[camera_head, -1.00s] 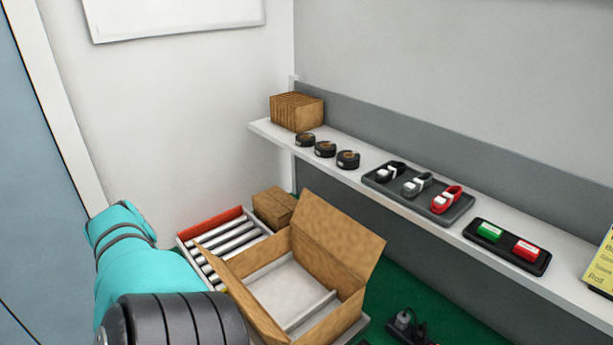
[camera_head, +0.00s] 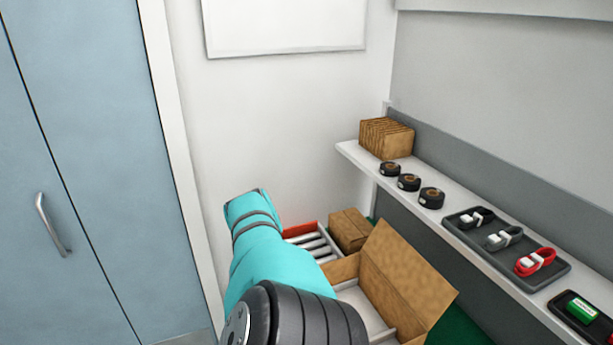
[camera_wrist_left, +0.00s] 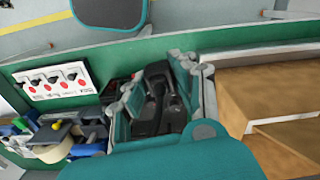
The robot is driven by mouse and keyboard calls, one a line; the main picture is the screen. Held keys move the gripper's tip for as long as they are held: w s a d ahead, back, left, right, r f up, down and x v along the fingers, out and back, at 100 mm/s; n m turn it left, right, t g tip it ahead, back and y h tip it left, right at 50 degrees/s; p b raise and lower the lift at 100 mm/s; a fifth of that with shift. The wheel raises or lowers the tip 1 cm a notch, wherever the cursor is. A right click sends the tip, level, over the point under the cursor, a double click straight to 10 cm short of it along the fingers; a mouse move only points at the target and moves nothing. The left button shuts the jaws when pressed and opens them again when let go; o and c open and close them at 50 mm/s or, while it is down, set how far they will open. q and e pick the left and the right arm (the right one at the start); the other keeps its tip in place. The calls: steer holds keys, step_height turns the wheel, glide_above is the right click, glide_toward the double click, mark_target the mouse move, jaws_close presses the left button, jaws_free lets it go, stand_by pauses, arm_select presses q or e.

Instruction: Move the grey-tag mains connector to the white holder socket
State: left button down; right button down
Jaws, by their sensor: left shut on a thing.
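My left gripper (camera_wrist_left: 158,76) shows in the left wrist view, shut on a dark connector (camera_wrist_left: 157,92). No tag colour can be made out on the connector. In the head view my left arm comes in from the bottom, and its gripper does not show. A white panel (camera_wrist_left: 57,80) with several dark parts and red dots lies to the left in the wrist view; I cannot tell whether it is the white holder. No grey-tag mains connector can be identified in the head view. My right gripper is not in view.
An open cardboard box (camera_head: 407,285) stands right of my arm, beside a small brown box (camera_head: 349,230). The shelf holds black rolls (camera_head: 409,182) and a dark tray (camera_head: 560,270) of strapped items.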

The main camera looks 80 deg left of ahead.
arm_select(q)
steer(key=shift+m, duration=0.7)
steer(key=w+d+f, duration=0.1)
steer(key=w, duration=0.8)
steer(key=w+d+f, duration=0.2)
steer(key=w, duration=0.8)
steer(key=w+d+f, duration=0.1)
steer(key=w+f, duration=0.1)
steer(key=w, duration=0.8)
steer(key=shift+w+d+f, duration=0.15)
steer(key=shift+w+d, duration=0.05)
steer(key=shift+d, duration=0.2)
steer(key=w+f+b, duration=0.1)
steer(key=w+b, duration=0.1)
steer(key=b, duration=0.1)
steer(key=w+f+b, duration=0.1)
steer(key=w+b, duration=0.1)
steer(key=b, duration=0.1)
steer(key=w+d+f+b, duration=0.1)
steer(key=w+f+b, duration=0.1)
steer(key=w+b, duration=0.1)
steer(key=shift+w+b, duration=0.1)
steer(key=shift+b, duration=0.45)
steer(key=shift+w+f+b, duration=0.15)
steer(key=shift+w+b, duration=0.05)
steer(key=shift+b, duration=0.1)
steer(key=shift+d+f+b, duration=0.1)
steer(key=shift+f+b, duration=0.4)
steer(key=shift+f, duration=1.3)
